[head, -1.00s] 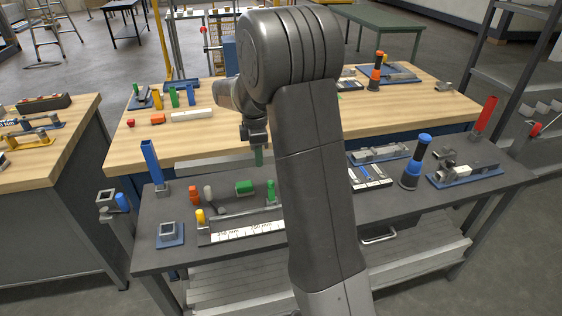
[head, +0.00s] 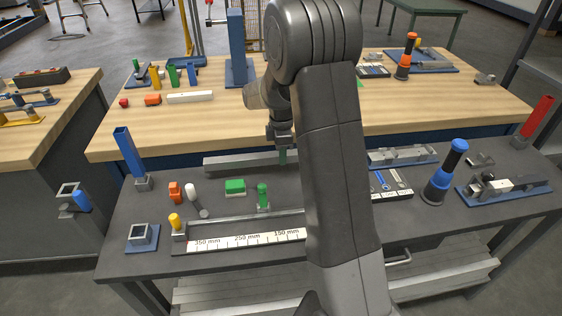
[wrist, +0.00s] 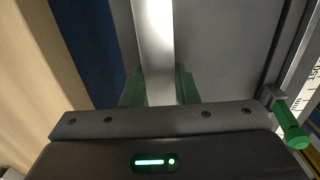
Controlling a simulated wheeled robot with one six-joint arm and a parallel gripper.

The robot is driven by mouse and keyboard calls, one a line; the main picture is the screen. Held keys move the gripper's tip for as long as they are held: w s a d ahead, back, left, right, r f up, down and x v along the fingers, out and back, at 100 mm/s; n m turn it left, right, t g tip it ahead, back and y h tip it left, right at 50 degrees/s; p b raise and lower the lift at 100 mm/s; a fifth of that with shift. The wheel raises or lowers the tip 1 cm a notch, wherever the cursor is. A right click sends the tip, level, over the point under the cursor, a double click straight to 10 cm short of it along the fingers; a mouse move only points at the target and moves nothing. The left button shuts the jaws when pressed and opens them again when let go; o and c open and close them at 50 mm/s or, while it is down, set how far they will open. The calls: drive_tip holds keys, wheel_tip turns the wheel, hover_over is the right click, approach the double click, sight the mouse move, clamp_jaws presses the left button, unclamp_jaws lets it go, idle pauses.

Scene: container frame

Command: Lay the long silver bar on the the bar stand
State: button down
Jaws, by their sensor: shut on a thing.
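The long silver bar (head: 235,162) lies level across the picture at the far edge of the dark bench, in front of the wooden bench. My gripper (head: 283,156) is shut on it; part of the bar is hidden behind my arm. In the wrist view, the bar (wrist: 154,45) runs between the green fingers of my gripper (wrist: 160,88). I cannot tell whether the bar clears the bench top. A long fixture with a millimetre scale (head: 247,239) lies nearer on the dark bench, with yellow and green knobs. I cannot tell whether it is the bar stand.
The dark bench (head: 125,262) holds a blue upright post (head: 129,153), a square socket (head: 143,235), a green block (head: 235,187) and a blue-black upright tool (head: 445,172). The wooden bench (head: 210,118) behind holds small coloured parts and a tall blue post (head: 236,48).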

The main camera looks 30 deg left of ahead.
drive_tip(key=shift+f, duration=1.8)
drive_tip(key=shift+f, duration=0.1)
drive_tip(key=c, duration=1.1)
unclamp_jaws()
wheel_tip(320, 180, up, 12)
drive_tip(key=shift+r, duration=0.1)
